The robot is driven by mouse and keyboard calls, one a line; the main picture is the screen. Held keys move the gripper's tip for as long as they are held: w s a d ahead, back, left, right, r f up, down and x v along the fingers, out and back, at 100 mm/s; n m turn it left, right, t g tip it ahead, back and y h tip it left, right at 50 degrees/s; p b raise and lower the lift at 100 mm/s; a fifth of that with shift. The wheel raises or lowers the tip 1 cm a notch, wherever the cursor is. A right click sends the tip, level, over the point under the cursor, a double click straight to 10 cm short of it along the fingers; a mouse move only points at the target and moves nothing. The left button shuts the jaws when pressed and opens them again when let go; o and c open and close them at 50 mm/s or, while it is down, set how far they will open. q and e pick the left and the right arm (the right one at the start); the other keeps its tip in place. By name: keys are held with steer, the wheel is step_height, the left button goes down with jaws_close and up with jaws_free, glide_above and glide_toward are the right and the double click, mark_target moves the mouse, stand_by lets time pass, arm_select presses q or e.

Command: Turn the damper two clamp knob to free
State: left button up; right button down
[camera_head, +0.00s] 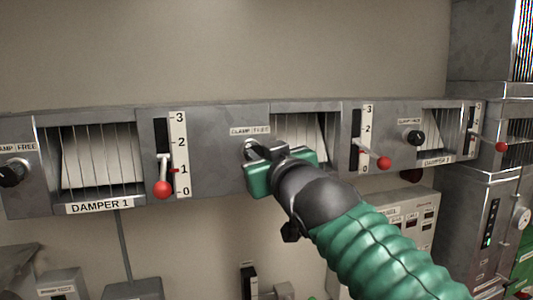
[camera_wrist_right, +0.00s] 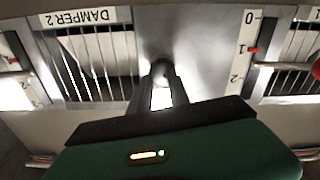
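The damper two panel (camera_head: 228,160) is in the middle of the head view, with a "CLAMP FREE" label (camera_head: 250,131) above the knob's place. My right gripper (camera_head: 262,150) is at that place, and its fingers point at the panel. In the wrist view the fingers (camera_wrist_right: 161,72) stand close together around the dark clamp knob (camera_wrist_right: 160,62), with a narrow bright gap behind the tips. The knob is mostly hidden by the fingers and in shadow, so its pointer cannot be read. My left gripper is in neither view.
The damper one knob (camera_head: 13,172) is at the far left and the damper three knob (camera_head: 414,138) is to the right. Red-tipped levers stand beside the scales, one (camera_head: 383,163) right of my gripper. A grey cabinet (camera_head: 490,190) stands at the right.

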steer(key=shift+w+a+r, duration=0.15)
steer(key=shift+a+r, duration=0.1)
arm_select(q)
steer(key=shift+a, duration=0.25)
arm_select(e)
steer(key=shift+f, duration=0.15)
